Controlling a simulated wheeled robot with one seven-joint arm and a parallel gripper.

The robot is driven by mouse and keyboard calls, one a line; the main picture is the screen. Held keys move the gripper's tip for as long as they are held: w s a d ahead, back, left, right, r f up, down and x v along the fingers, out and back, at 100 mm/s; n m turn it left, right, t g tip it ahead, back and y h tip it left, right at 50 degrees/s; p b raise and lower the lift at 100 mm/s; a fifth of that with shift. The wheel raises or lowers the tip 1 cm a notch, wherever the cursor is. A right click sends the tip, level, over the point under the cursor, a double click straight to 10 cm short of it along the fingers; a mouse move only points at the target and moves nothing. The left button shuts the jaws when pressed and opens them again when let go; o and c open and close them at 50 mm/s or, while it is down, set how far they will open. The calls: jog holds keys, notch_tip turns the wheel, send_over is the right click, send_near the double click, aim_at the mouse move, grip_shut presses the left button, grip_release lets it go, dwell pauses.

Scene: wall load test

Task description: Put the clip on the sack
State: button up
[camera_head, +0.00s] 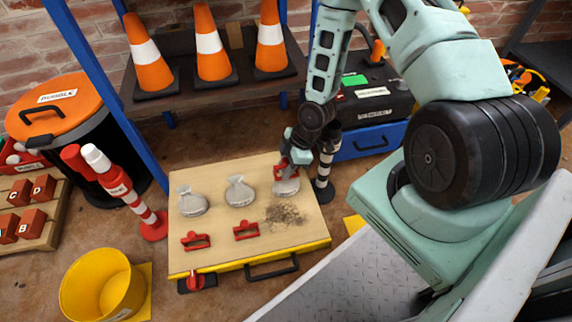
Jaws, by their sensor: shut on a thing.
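Three small grey sacks stand in a row on a wooden board: the left sack (192,204), the middle sack (239,193) and the right sack (288,188). My gripper (284,165) points down at the neck of the right sack and is shut on a red clip (280,172). The clip is at the top of that sack, partly hidden by my gripper; I cannot tell whether it grips the neck. Two more red clips lie on the board in front, a left one (196,241) and a middle one (246,231).
The board (215,262) has a yellow edge, with a spill of brown grit (286,214) in front of the right sack. A black-and-white post (326,160) stands close right of my gripper. A red-and-white post (130,195), a yellow bucket (103,285) and a shelf of cones (213,60) surround it.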

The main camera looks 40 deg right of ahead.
dwell(0.3)
jog(key=o, duration=1.5)
jog(key=shift+r+p, duration=3.4)
jog(key=shift+r, duration=0.15)
grip_shut()
jog(key=shift+f+b, duration=0.35)
jog(key=shift+f, duration=0.15)
